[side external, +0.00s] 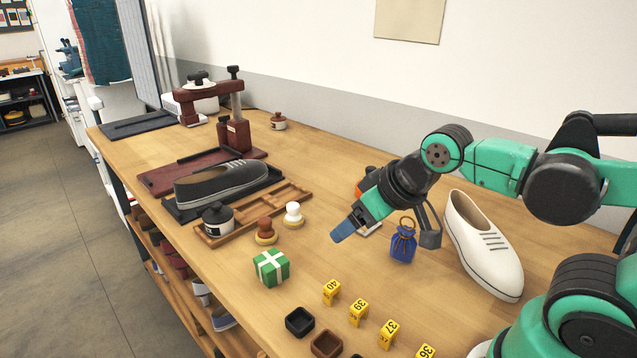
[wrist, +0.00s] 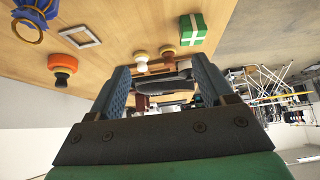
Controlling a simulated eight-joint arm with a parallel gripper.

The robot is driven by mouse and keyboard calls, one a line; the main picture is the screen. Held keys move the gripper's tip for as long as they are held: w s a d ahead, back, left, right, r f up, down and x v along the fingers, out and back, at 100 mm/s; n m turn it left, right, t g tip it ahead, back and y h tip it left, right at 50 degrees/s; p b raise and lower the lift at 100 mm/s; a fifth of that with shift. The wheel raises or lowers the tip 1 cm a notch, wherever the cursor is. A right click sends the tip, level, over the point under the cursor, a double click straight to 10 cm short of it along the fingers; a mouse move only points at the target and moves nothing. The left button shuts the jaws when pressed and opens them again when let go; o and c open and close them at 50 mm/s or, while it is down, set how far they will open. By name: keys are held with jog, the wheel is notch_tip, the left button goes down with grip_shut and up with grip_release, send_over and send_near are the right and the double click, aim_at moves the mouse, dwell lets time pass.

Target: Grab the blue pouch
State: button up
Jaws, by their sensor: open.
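The blue pouch (side external: 403,246), with a tan tie around its neck, stands upright on the wooden table in the side view, left of a white shoe. In the wrist view the pouch (wrist: 31,15) is at the upper left corner, partly cut off. My gripper (side external: 342,232) hangs above the table, left of the pouch and apart from it. In the wrist view its two blue fingers (wrist: 160,85) are spread with nothing held between them.
A white shoe (side external: 482,245) stands right of the pouch. A grey curved object (side external: 429,228) is close beside it. A green gift box (side external: 271,268), yellow number blocks (side external: 358,311) and small dark trays (side external: 300,321) lie toward the front. An orange-and-black knob (wrist: 62,68) is near my gripper.

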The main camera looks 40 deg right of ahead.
jog(key=n+g+h, duration=0.6)
jog(key=n+h, duration=0.2)
jog(key=n, duration=0.8)
send_near(402, 232)
notch_tip(402, 232, down, 2)
jog(key=w, duration=0.2)
jog(key=d+f+n+h, duration=0.1)
jog(key=d+n, duration=0.1)
jog(key=d+f+n+g+h, duration=0.1)
jog(key=d+h, duration=0.1)
jog(key=s+d+f+n+g+h, duration=0.1)
jog(key=d+n, duration=0.1)
jog(key=shift+d+f+n, duration=0.1)
jog(key=shift+d+n, duration=0.2)
grip_shut()
